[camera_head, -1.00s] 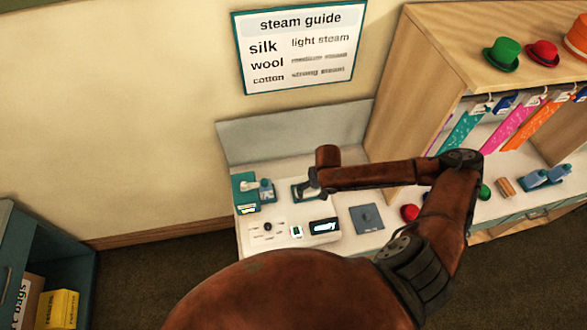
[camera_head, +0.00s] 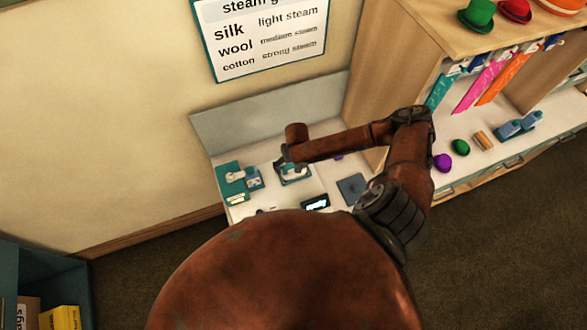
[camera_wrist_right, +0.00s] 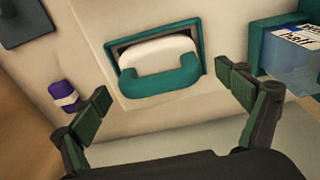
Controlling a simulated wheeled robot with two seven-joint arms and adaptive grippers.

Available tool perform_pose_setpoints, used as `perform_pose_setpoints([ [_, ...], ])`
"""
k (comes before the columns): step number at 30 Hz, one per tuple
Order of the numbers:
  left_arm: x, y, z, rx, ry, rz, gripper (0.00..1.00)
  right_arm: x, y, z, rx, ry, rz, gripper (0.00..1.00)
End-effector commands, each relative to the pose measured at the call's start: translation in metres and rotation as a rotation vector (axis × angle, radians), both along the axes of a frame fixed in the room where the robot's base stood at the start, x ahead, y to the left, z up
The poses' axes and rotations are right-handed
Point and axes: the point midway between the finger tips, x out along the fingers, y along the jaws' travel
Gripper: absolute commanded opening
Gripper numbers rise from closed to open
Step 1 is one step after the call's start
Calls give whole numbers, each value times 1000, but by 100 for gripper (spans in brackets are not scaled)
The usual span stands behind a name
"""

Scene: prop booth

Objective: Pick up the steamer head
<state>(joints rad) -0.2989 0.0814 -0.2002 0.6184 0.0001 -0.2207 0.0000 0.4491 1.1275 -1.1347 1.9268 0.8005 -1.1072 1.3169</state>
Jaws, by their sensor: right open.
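The steamer head (camera_wrist_right: 160,55), white with a teal curved handle (camera_wrist_right: 160,82), sits in a teal-rimmed recess (camera_wrist_right: 202,62) of a pale unit, in the right wrist view. My right gripper (camera_wrist_right: 168,93) is open and empty, with one finger on each side of the steamer head and the handle between them, apart from both. In the head view my right gripper (camera_head: 288,158) is over the teal-framed recess (camera_head: 293,177) and partly hides it. My left gripper is not in view.
A purple roll with a pale band (camera_wrist_right: 63,95) lies near the left finger. A dark square plate (camera_head: 352,188) lies on the counter. Shelving with hats (camera_head: 477,15) stands at right.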

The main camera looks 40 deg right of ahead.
Motion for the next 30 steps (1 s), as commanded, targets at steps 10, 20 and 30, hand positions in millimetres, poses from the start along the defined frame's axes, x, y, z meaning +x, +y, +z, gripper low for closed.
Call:
perform_pose_setpoints([
  [10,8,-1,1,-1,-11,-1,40,1,0,-4,0,-1,1,89],
  [20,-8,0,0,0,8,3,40,0,0,-4,0,-1,0,66],
  [30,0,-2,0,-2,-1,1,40,0,0,-4,0,-1,0,42],
])
